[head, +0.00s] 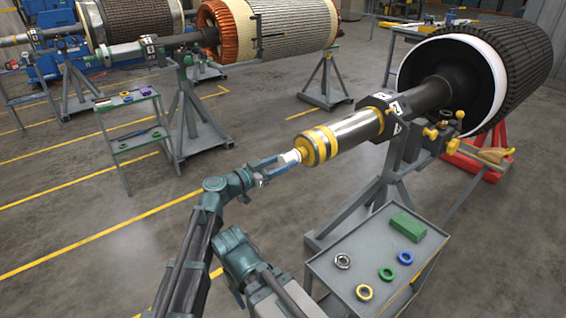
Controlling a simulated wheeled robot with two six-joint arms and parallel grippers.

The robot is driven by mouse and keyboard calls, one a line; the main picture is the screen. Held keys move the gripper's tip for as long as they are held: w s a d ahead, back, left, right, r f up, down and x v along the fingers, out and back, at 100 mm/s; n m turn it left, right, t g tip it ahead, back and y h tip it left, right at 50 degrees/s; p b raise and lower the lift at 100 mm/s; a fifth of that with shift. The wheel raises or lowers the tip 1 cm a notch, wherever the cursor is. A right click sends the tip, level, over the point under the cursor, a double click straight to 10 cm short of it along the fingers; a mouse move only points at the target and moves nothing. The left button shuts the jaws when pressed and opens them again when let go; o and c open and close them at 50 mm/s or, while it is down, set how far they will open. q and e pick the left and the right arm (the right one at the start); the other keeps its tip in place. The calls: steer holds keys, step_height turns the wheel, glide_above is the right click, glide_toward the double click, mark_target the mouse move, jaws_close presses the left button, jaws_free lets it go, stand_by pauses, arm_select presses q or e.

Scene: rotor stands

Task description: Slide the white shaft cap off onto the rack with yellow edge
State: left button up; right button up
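The white shaft cap (289,157) sits at the near end of the large shaft (345,132), just before its yellow end piece. My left gripper (281,166) is at the cap, with its fingers along the cap's sides. Whether the fingers press on the cap is too small to tell. My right arm shows folded at the bottom centre, and its gripper cannot be made out. I cannot clearly tell which rack has a yellow edge. A grey cart (332,278) stands at the front right.
A grey stand (375,195) holds the shaft. A shelf cart (122,146) stands at left. The floor between is clear.

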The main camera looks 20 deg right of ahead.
arm_select(q)
steer(key=c, duration=0.4)
steer(key=shift+r, duration=0.15)
steer(key=shift+c, duration=0.2)
steer(key=shift+a, duration=0.1)
steer(key=v, duration=0.8)
steer(key=shift+r, duration=0.15)
stand_by(0.4)
step_height(320, 180, up, 10)
steer(key=p, duration=1)
